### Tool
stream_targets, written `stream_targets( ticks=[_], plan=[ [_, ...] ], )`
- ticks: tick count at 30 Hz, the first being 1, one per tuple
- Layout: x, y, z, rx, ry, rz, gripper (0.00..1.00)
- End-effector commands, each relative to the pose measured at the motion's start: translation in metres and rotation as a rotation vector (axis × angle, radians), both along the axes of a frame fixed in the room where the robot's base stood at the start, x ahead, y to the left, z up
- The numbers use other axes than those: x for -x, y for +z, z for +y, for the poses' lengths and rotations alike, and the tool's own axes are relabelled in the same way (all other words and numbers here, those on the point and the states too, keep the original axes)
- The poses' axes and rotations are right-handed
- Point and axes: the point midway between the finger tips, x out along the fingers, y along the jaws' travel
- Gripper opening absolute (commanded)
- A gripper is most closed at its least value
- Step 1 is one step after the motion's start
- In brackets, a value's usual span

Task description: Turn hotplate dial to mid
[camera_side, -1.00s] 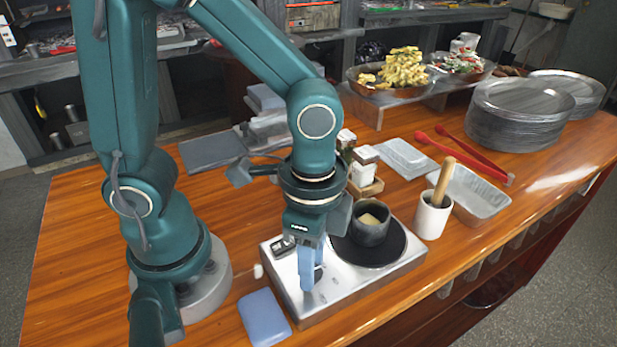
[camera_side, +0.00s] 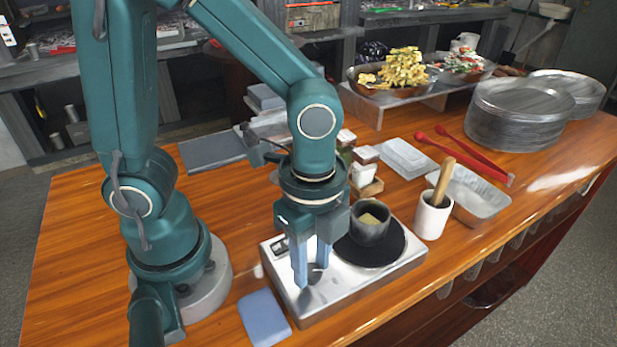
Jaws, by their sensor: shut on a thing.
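The hotplate (camera_side: 352,292) is a silver box on the wooden counter with a round black plate (camera_side: 395,247) on its right part. A dark pot (camera_side: 370,222) with something pale inside stands on the black plate. My gripper (camera_side: 309,278) points straight down over the left part of the hotplate, its blue fingers close to the panel. It is shut on the dial (camera_side: 316,271), which shows only as a small dark shape by the fingers. The dial's pointer and marks are too small and hidden to read.
A blue pad (camera_side: 264,317) lies just left of the hotplate. A white cup with a wooden handle (camera_side: 432,214) and a metal tray (camera_side: 476,194) stand to the right. Red tongs (camera_side: 462,150), stacked plates (camera_side: 518,115) and food bowls (camera_side: 392,80) are farther back.

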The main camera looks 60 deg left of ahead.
Motion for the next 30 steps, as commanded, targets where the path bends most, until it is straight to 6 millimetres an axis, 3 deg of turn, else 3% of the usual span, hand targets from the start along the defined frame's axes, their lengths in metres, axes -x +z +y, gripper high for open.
stream_targets(
  ticks=[8, 9, 11, 22, 30],
  plan=[
    [-0.001, 0.0, -0.001, 0.002, 0.001, -0.003, 0.0],
    [-0.001, 0.0, -0.001, 0.003, 0.001, -0.003, 0.48],
    [-0.001, 0.0, -0.001, 0.002, 0.001, -0.003, 0.66],
    [-0.001, 0.003, 0.0, 0.001, 0.001, -0.002, 0.66],
    [-0.002, 0.035, -0.001, 0.004, 0.001, -0.007, 0.66]
  ],
)
